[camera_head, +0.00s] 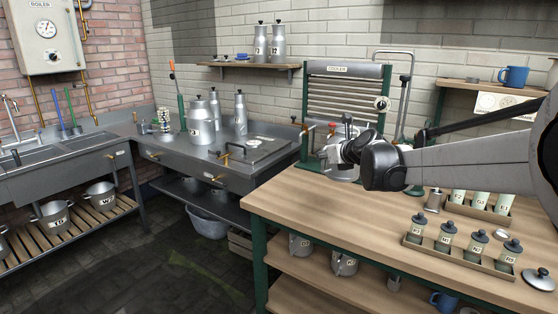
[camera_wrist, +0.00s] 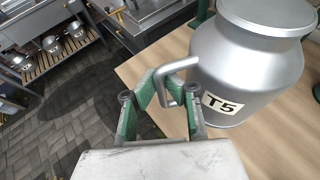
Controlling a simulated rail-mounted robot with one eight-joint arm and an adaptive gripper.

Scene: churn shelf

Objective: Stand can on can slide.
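A grey metal milk can labelled T5 (camera_wrist: 245,70) stands upright on the wooden table, with a lid on top and a bent side handle (camera_wrist: 178,82). In the head view, the can (camera_head: 345,174) is mostly hidden behind my gripper (camera_head: 340,150). In the wrist view, my gripper's green fingers (camera_wrist: 168,95) are at the handle, with the bar between or against them. I cannot tell whether they grip it. No part marked as a can slide is readable. A metal counter with a flat plate (camera_head: 255,145) is left of the table.
A green-framed cooler (camera_head: 345,95) stands behind the can. Racks of small labelled jars (camera_head: 447,235) are at the table's right. Cans (camera_head: 201,122) stand on the metal counter and on a wall shelf (camera_head: 250,66). The table's left front is clear.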

